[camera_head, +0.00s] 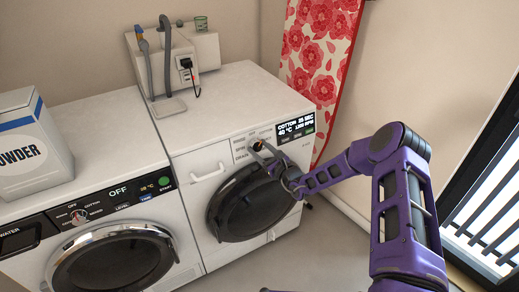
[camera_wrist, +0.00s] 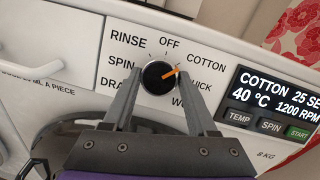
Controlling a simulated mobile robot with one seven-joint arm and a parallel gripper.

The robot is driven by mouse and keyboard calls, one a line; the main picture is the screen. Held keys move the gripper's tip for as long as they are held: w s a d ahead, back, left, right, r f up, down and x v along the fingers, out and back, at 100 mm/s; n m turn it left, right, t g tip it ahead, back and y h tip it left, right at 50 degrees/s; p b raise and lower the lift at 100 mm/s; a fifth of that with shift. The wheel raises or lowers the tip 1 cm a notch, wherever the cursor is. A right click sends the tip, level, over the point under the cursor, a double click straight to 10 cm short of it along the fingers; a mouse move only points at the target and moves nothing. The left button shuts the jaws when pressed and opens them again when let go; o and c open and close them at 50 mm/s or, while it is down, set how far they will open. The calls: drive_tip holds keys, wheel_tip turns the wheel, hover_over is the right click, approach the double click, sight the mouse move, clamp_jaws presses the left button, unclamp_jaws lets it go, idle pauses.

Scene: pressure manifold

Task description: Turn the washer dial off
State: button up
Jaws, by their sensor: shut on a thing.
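The washer dial (camera_wrist: 156,76) is a round black knob with a light ring on the right machine's panel. In the head view my gripper (camera_head: 259,149) reaches the panel of the right washer (camera_head: 215,148) and largely hides the dial. The display (camera_wrist: 273,100) reads COTTON, 25 SEC, 40 °C, 1200 RPM.
A second washer (camera_head: 150,190) stands at the left, its display reading OFF, with its own dial (camera_head: 78,217). A powder box (camera_head: 30,145) sits on it. A pipe and socket unit (camera_head: 175,60) is at the back. A floral ironing board (camera_head: 320,60) leans beside the right washer.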

drive_tip(key=shift+c, duration=1.4)
drive_tip(key=shift+n, duration=0.3)
drive_tip(key=n+g+b, duration=0.1)
drive_tip(key=n, duration=0.4)
drive_tip(key=shift+y, duration=0.4)
drive_tip(key=shift+d+n+g+b, duration=0.1)
drive_tip(key=shift+n+g+b, duration=0.75)
drive_tip(key=shift+n, duration=1.25)
drive_tip(key=shift+w+r, duration=0.1)
drive_tip(key=o, duration=1.4)
drive_tip(key=shift+c, duration=0.2)
drive_tip(key=shift+d, duration=0.1)
